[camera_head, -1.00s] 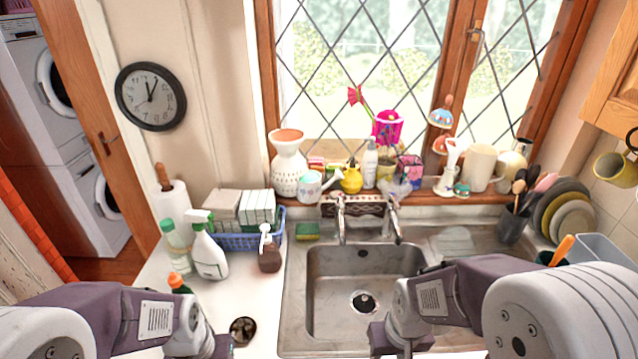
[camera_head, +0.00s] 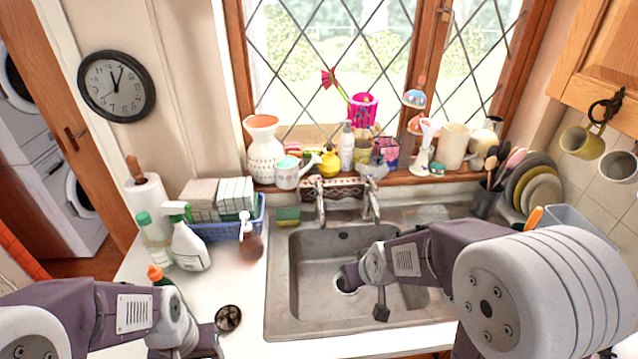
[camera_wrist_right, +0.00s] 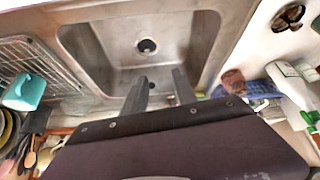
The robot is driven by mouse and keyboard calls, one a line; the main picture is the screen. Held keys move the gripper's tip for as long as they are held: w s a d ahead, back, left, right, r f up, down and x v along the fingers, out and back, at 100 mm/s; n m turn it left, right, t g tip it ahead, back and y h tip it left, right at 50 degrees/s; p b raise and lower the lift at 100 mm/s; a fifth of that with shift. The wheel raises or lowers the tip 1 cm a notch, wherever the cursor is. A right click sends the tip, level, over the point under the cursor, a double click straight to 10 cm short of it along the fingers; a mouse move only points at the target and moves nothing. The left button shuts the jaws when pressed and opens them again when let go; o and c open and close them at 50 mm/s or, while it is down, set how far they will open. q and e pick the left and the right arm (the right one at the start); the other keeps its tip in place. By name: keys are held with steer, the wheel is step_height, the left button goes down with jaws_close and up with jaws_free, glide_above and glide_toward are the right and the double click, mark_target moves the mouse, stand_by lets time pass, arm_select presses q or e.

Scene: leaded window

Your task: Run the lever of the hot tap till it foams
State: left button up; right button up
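Two chrome taps stand behind the steel sink (camera_head: 300,262): a left tap (camera_head: 320,208) and a right tap (camera_head: 371,207). Their levers are too small to make out, and I cannot tell which is hot. I see no running water or foam. My right gripper (camera_head: 366,292) is over the sink basin, in front of and below the taps, touching neither. In the right wrist view its two fingers (camera_wrist_right: 160,90) are apart and empty, with the drain (camera_wrist_right: 147,46) beyond. My left gripper (camera_head: 205,340) is low over the left worktop; its fingers are not clear.
Spray bottles (camera_head: 189,245), a soap dispenser (camera_head: 250,240) and a blue basket (camera_head: 222,230) stand left of the sink. A green sponge (camera_head: 288,215) lies beside the left tap. Vases and pots crowd the sill. A utensil holder (camera_head: 484,203) and plates (camera_head: 540,190) are at the right.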

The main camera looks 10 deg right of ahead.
steer(key=w+r+t+h+b, duration=0.1)
steer(key=w+r+t+b, duration=0.4)
steer(key=w, duration=0.6)
steer(key=w+r+t+b, duration=0.4)
steer(key=w+r+t, duration=0.1)
steer(key=w, duration=0.6)
steer(key=w+a+f+t+b, duration=0.1)
steer(key=w+f+t+b, duration=0.2)
steer(key=w+b, duration=0.3)
steer(key=g+b, duration=0.1)
steer(key=b, duration=0.1)
glide_toward(319, 181)
steer(key=shift+w+f+n, duration=0.25)
steer(key=shift+w+n, duration=0.05)
steer(key=shift+w, duration=0.2)
steer(key=shift+s+a+f, duration=0.1)
steer(key=shift+s, duration=0.1)
steer(key=shift+r, duration=0.25)
steer(key=w, duration=0.3)
steer(key=w+p, duration=0.1)
steer(key=w, duration=0.2)
steer(key=w+p, duration=0.1)
steer(key=w, duration=0.2)
steer(key=shift+d+f, duration=0.1)
steer(key=shift+d, duration=0.15)
